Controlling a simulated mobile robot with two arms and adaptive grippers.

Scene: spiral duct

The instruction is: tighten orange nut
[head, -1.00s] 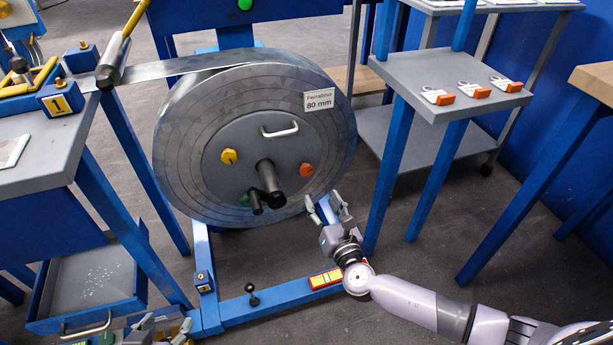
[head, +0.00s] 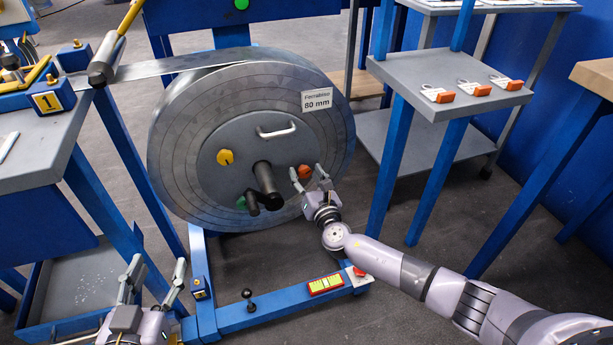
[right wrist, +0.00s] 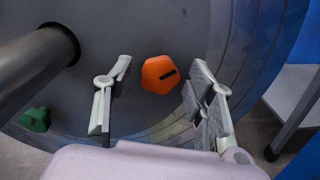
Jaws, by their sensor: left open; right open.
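The orange nut (head: 304,172) sits on the grey hub plate of the big metal spool, right of the central shaft. In the right wrist view the orange nut (right wrist: 160,75) has a dark slot mark and lies between and beyond the fingertips. My right gripper (head: 310,174) is open at the nut; its fingers (right wrist: 160,90) stand on either side, and I cannot tell whether they touch it. My left gripper (head: 153,275) is open and empty at the lower left, away from the spool.
The spool (head: 180,150) also bears a yellow nut (head: 225,157), a green nut (right wrist: 35,119), a handle (head: 276,131) and a protruding shaft (head: 266,180). Blue frame legs stand below. A grey shelf (head: 410,75) with orange-tipped tags stands right. A blue-edged tray (head: 85,285) is lower left.

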